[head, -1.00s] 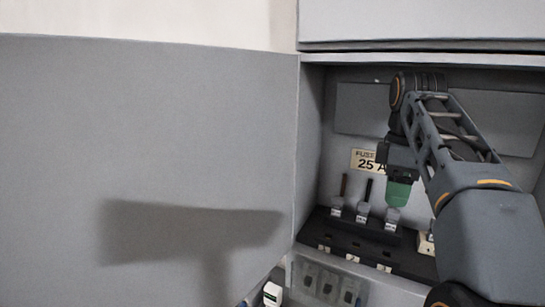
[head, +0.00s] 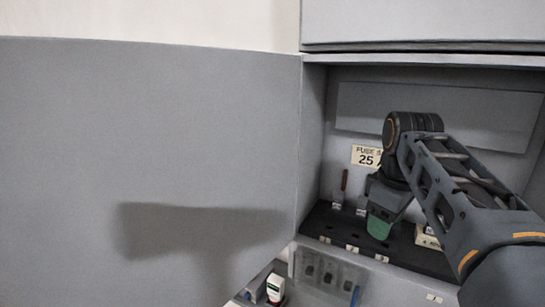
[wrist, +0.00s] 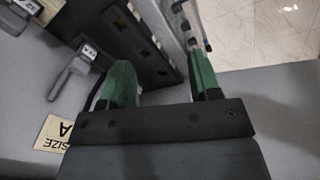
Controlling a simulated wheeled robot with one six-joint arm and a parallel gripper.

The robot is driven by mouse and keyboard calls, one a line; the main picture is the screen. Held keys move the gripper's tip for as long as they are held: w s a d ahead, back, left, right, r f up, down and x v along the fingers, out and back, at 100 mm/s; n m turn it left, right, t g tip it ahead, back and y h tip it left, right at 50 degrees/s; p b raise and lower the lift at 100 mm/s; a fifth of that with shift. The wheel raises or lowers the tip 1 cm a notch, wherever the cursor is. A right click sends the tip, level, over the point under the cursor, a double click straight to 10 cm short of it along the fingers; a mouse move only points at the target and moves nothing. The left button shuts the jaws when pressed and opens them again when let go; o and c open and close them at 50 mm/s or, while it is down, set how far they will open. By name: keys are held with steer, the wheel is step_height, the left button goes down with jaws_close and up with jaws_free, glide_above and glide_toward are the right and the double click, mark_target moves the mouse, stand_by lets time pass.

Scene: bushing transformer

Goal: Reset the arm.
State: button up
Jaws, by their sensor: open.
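My gripper (head: 380,228) is in the open cabinet, tilted down in front of the dark fuse panel (head: 335,225). Its green fingers stand apart in the wrist view (wrist: 163,78), with nothing between them. My arm reaches in from the right and hides part of the panel and the back wall. A grey holder with a brown rod (head: 343,182) stands left of the gripper. A second grey holder (head: 362,211) is partly hidden beside the gripper. Grey labelled holders (wrist: 72,72) show left of the fingers in the wrist view.
The grey cabinet door (head: 150,150) fills the left side. A fuse size label (head: 366,156) is on the back wall. A clear bin with dark pieces (head: 328,273) and a small white device (head: 275,288) are below. A white block (head: 429,237) sits right of the gripper.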

steer(key=s+a+f+m+t, duration=0.1)
steer(key=s+f+m, duration=0.3)
steer(key=f, duration=0.5)
steer(key=s+a+f+m+t, duration=0.2)
steer(key=s+a+f+m, duration=0.2)
steer(key=f, duration=0.5)
steer(key=shift+s+a+f, duration=0.15)
steer(key=shift+s+a, duration=0.05)
steer(key=shift+s, duration=0.1)
steer(key=shift+c, duration=1.4)
steer(key=shift+d, duration=0.1)
